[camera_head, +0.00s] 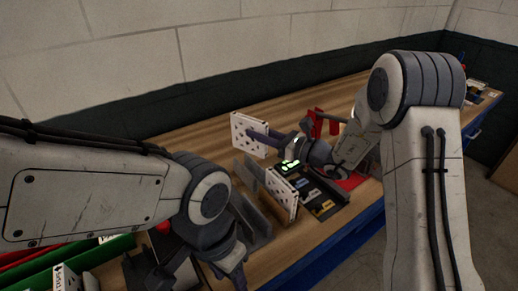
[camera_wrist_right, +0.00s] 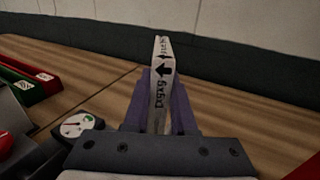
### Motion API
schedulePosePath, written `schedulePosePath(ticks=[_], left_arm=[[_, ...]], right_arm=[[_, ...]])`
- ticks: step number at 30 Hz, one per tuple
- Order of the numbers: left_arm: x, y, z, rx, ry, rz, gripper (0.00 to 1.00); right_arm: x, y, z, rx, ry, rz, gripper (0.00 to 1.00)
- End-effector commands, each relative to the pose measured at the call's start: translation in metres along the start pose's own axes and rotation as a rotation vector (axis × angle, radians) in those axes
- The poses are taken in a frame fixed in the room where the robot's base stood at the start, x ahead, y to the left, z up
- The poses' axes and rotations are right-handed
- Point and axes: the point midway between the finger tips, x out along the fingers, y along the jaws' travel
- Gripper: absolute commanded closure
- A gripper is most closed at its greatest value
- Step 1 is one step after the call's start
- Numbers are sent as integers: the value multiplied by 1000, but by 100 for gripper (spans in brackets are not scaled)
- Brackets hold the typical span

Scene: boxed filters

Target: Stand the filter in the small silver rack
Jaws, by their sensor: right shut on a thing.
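My right gripper (camera_head: 264,137) is shut on a thin white filter (camera_head: 243,133) with dark holes across its face. It holds the filter upright above the bench. In the right wrist view the purple fingers (camera_wrist_right: 161,100) pinch the filter edge-on (camera_wrist_right: 163,75), with a black arrow and print on its edge. A second white filter (camera_head: 283,193) stands on the bench, nearer than the gripper, beside upright grey plates (camera_head: 252,171). I cannot tell clearly which grey piece is the small silver rack. My left gripper (camera_head: 192,268) is low at the front, dark and partly hidden.
A black tray (camera_head: 325,193) with small coloured pieces lies right of the second filter. Red and green bins (camera_head: 75,262) sit at the front left. A red piece (camera_head: 316,122) stands behind the right gripper. Bare wood lies left of the held filter. A round gauge (camera_wrist_right: 75,125) shows in the wrist view.

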Motion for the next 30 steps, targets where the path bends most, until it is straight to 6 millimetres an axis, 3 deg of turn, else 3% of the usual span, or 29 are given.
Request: schedulePosePath(ticks=[9,17,30], left_arm=[[25,-2,1,0,0,0,50],[23,-2,1,0,0,0,50],[37,-3,2,0,0,0,50]], right_arm=[[0,0,-42,2,1,0,100],[0,0,-40,0,0,0,100],[0,0,-53,0,0,0,100]])
